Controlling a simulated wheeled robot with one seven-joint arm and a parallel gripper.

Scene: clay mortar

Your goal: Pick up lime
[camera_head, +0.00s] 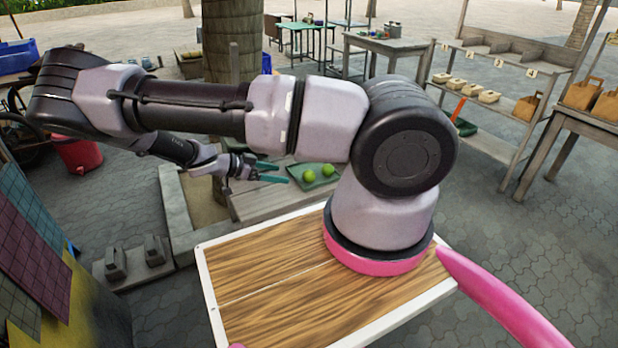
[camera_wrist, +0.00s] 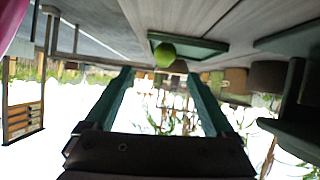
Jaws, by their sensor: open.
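Two round green limes lie on a green tray (camera_head: 301,184) on a low wooden table. The right lime (camera_head: 327,169) and the left lime (camera_head: 309,176) sit close together in the head view. My gripper (camera_head: 284,173) is open and empty, with its teal fingers level beside the tray's left edge. In the wrist view, the picture is upside down; one lime (camera_wrist: 165,54) shows on the tray (camera_wrist: 205,43) beyond and between the fingertips of my gripper (camera_wrist: 158,75). The second lime cannot be made out there.
The low wooden table (camera_head: 262,207) has bare room in front of the tray. A shelf rack (camera_head: 490,118) with small boxes and paper bags stands at the right. A red bucket (camera_head: 78,153) stands at the left. A tree trunk (camera_head: 232,40) rises behind.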

